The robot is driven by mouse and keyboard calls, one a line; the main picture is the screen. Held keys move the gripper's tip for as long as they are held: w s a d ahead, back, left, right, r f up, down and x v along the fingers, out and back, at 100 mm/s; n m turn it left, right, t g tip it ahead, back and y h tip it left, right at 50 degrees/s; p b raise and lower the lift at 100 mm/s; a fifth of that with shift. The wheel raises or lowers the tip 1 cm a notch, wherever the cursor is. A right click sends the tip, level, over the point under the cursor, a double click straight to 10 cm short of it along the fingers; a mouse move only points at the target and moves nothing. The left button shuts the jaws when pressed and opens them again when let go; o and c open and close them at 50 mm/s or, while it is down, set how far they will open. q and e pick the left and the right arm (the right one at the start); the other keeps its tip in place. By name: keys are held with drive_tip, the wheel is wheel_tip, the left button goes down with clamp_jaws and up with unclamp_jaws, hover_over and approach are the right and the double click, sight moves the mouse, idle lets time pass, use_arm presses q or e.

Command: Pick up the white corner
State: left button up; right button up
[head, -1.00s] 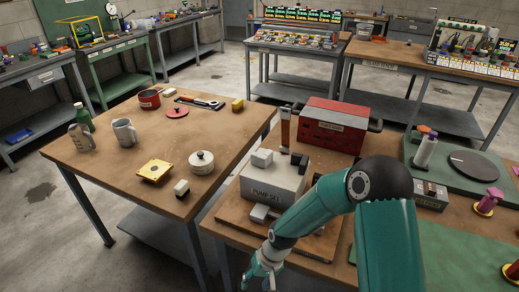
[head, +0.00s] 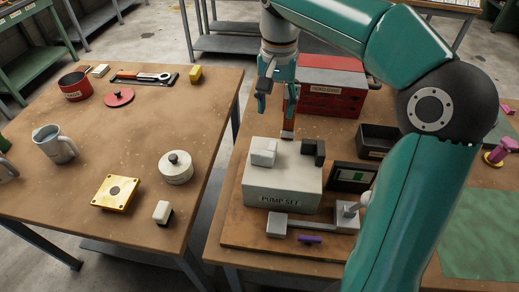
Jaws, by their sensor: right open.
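A white stepped block (head: 263,152), which looks like the white corner, sits on top of the grey PUMP SET box (head: 282,190), beside a black corner block (head: 313,152). My right gripper (head: 275,105) points down from the top of the head view. It is open and empty, above and behind the white block and apart from it. A brown upright piece (head: 290,122) stands close behind or beside its fingers; I cannot tell whether they touch. A smaller white and black block (head: 162,212) lies on the left table. My left gripper is not in view.
A red box (head: 332,88) stands behind the PUMP SET box, with a dark open tray (head: 376,140) to the right. A grey fixture (head: 312,225) and a purple piece (head: 310,240) lie in front. The left table (head: 130,150) holds a mug, lidded pot and yellow plate.

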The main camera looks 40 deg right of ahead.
sight(271, 146)
drive_tip(key=f, duration=0.9)
drive_tip(key=shift+w+a+f, duration=0.15)
drive_tip(key=shift+a+f, duration=0.05)
drive_tip(key=shift+f, duration=0.1)
drive_tip(key=shift+w+d+f+p, duration=0.1)
drive_tip(key=shift+f+p, duration=0.15)
drive_tip(key=shift+f, duration=1.1)
drive_tip(key=shift+w+d+f+p, duration=0.1)
drive_tip(key=shift+f+p, duration=0.1)
drive_tip(key=shift+f, duration=1.1)
drive_tip(key=c, duration=0.9)
